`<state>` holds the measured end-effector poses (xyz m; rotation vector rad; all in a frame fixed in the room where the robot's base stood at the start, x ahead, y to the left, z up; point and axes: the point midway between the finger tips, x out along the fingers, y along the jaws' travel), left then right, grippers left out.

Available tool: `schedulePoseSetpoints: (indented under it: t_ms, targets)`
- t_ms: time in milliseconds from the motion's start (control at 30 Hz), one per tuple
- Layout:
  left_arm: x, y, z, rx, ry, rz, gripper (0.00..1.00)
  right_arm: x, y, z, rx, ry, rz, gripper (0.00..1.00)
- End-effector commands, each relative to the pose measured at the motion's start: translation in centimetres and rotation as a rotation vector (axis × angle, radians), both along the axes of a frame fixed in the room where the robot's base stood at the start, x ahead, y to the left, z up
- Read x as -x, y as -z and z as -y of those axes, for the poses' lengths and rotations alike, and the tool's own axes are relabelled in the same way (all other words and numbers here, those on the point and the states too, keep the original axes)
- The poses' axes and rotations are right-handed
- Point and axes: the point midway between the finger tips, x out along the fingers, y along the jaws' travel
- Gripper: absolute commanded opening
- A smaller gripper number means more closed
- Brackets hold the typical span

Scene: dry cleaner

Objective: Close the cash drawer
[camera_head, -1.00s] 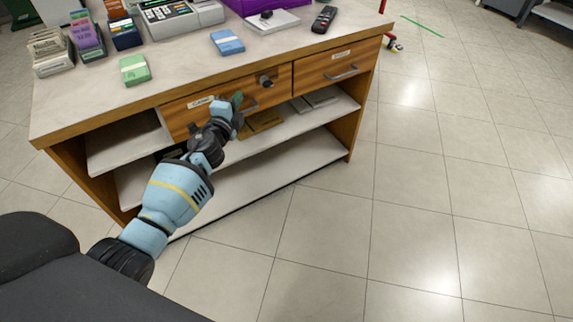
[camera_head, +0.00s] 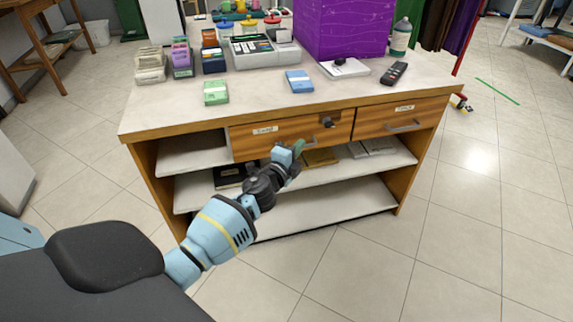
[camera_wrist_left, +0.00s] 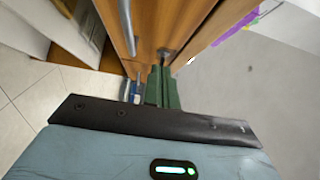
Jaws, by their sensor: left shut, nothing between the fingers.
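The cash drawer (camera_head: 285,132) is the left wooden drawer under the counter top, with a small label, a bar handle and a dark lock knob. Its front looks flush or nearly flush with the counter; a small gap cannot be ruled out. My left gripper (camera_head: 298,150) is in front of the drawer's lower part, left of and below the knob, and hides part of the handle. In the left wrist view its green fingers (camera_wrist_left: 162,86) are shut and empty, pointing at the wooden front close to the knob (camera_wrist_left: 167,53). Contact cannot be told. My right gripper is not in view.
A second drawer (camera_head: 400,118) sits to the right. Open shelves (camera_head: 330,208) lie below. Tiled floor in front and right is clear.

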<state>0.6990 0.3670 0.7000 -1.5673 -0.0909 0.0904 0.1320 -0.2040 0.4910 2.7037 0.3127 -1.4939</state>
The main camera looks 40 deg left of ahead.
Motion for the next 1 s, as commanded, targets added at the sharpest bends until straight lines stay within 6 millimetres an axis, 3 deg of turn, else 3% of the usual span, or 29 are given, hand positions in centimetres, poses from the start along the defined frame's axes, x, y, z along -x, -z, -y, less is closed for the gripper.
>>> schedulePoseSetpoints:
  t_ms: [200, 433, 1000]
  targets:
    - [3.9, -0.1, 0.5, 0.000, 0.001, -0.001, 0.00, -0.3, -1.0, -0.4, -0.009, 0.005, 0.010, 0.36]
    - [6.6, 0.0, 0.8, -0.002, 0.000, -0.001, 0.00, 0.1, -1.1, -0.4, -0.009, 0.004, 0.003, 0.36]
    - [7.4, 0.1, 0.9, 0.001, 0.000, -0.002, 0.00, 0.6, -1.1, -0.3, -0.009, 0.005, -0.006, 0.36]
